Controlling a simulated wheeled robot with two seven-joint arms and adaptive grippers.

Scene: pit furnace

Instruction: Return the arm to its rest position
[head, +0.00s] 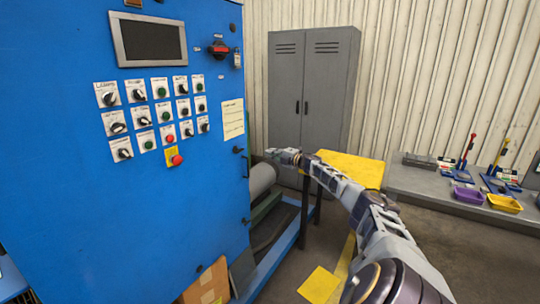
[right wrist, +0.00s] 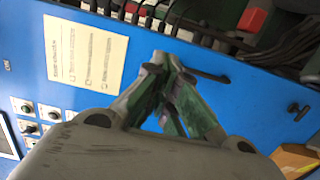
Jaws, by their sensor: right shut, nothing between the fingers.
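My right arm reaches from the lower right of the head view toward the right edge of a blue control cabinet (head: 215,228). My right gripper (head: 272,153) is at the arm's far end, close to the cabinet's edge. In the right wrist view my right gripper (right wrist: 165,75) is shut, its fingertips together with nothing between them. Behind it are the cabinet's blue face, a dark handle (right wrist: 200,72) and a paper note (right wrist: 85,55). I cannot tell whether the fingertips touch the cabinet. My left gripper is not in view.
The cabinet carries a screen (head: 150,40), several knobs and a red button (head: 176,160). A grey locker (head: 318,85) stands behind. A yellow tabletop (head: 350,168) is beyond the arm. A grey bench (head: 430,183) at right holds purple (head: 468,195) and yellow trays (head: 504,203). A cardboard box (head: 208,284) sits low.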

